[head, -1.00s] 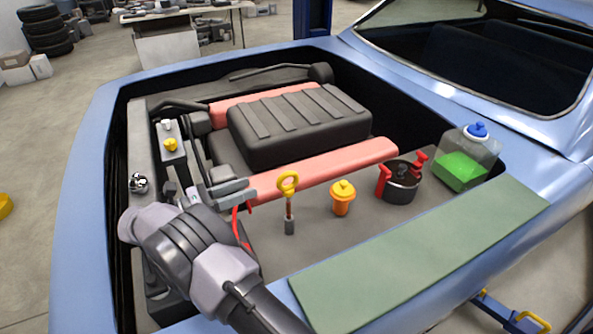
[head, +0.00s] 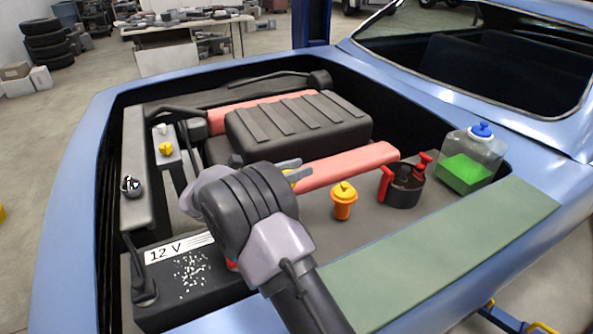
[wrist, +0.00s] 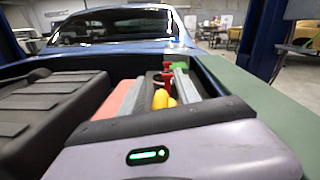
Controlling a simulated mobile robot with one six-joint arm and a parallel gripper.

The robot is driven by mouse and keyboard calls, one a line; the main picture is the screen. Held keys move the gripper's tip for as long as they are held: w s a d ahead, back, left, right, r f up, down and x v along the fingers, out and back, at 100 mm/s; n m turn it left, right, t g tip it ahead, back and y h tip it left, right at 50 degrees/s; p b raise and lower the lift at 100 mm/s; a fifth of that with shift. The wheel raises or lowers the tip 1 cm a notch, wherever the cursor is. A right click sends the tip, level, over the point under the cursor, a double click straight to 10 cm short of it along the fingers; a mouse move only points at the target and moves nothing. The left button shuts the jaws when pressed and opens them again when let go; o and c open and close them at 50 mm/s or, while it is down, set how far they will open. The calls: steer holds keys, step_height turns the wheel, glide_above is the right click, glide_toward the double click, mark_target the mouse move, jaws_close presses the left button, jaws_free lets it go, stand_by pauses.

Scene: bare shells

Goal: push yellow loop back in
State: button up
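The yellow loop is the handle of a dipstick in the engine bay. In the head view only a small yellow piece of the loop (head: 290,177) shows at my gripper's fingers; its stem and lower tube are hidden behind my arm. My gripper (head: 298,169) is at the loop, with its fingers apart. In the wrist view yellow shapes (wrist: 160,98) lie between the two separated grey fingers (wrist: 158,93); I cannot tell the loop clearly from the yellow cap behind it. No firm contact shows.
An orange pot with a yellow cap (head: 343,200) stands just right of my gripper. Beyond are a black pot with red handles (head: 405,187) and a green-fluid bottle (head: 468,160). A black 12 V battery (head: 190,280) is at left, the engine cover (head: 300,125) behind.

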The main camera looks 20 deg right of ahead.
jaws_close()
stand_by(1.3)
